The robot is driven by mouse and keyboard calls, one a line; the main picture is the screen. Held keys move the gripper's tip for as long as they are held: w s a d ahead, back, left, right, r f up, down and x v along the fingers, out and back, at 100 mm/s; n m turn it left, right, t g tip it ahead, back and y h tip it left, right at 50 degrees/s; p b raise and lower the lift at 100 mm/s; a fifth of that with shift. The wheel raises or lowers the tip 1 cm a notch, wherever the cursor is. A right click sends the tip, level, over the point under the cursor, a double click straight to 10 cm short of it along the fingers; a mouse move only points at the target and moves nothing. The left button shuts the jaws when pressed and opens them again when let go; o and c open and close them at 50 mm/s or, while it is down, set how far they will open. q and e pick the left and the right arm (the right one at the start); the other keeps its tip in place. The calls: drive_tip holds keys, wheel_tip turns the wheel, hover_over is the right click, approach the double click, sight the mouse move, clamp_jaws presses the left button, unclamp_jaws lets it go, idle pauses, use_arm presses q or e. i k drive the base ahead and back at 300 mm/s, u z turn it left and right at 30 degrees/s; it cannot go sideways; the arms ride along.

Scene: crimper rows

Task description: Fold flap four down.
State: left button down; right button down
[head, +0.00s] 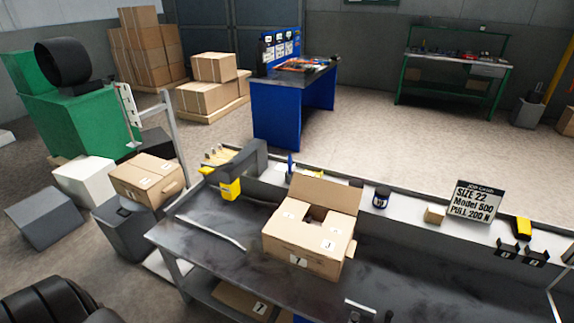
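An open cardboard box (300,247) stands on the dark workbench (215,222), near the middle of the head view. One flap (325,193) at its far side stands up and leans back. The other flaps look folded inward across the top, with a small dark opening between them near the raised flap. White labels show on the box, one reading 7 on the front and one that looks like 3. The picture does not show which flap is numbered four. Neither of my grippers can be made out in the head view.
Behind the box, a pale ledge carries a dark blue can (381,197), a small tan block (434,214) and a sign (476,202). A yellow and grey device (232,185) stands left of the box. A second carton (146,178) stands further left. The bench's left part is mostly clear.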

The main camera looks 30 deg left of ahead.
sight(344, 199)
drive_tip(key=u, duration=0.4)
drive_tip(key=i, duration=0.75)
drive_tip(key=u, duration=0.3)
drive_tip(key=k, duration=1.65)
drive_tip(key=u, duration=1.1)
drive_tip(key=i, duration=2.45)
drive_tip(key=z, duration=2)
drive_tip(key=k, duration=0.25)
drive_tip(key=z, duration=0.15)
